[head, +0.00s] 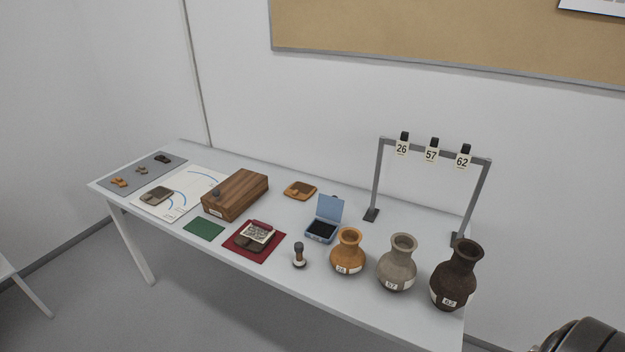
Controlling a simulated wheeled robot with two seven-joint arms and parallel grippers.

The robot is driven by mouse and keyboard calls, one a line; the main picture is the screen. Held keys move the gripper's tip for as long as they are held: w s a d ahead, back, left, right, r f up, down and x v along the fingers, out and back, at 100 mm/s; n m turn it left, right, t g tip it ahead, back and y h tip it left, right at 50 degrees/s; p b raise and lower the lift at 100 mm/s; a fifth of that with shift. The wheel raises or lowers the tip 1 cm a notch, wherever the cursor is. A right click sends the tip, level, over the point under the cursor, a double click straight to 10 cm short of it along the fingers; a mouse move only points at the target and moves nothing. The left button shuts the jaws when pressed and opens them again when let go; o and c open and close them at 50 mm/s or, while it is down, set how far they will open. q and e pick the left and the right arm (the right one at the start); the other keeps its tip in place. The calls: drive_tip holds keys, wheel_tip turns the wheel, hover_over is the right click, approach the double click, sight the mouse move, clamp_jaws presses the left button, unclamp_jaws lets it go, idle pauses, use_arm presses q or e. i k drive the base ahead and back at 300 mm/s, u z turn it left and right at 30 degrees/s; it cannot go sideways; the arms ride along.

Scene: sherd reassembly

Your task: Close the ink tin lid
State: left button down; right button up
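The ink tin (321,231) is a small blue box with a dark ink pad inside. It stands on the table right of the middle, behind the stamp. Its blue lid (330,209) is hinged at the back and stands open, close to upright. Neither gripper shows in the head view.
On the white table (300,268), three vases, orange (347,249), grey (398,258) and dark brown (462,272), stand right of the tin. A stamp (299,256) stands in front. A maroon mat (235,246) and wooden box (240,187) are left. A tag rack (378,172) stands behind.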

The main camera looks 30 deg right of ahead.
sight(329, 207)
drive_tip(key=i, duration=1.05)
drive_tip(key=z, duration=1.7)
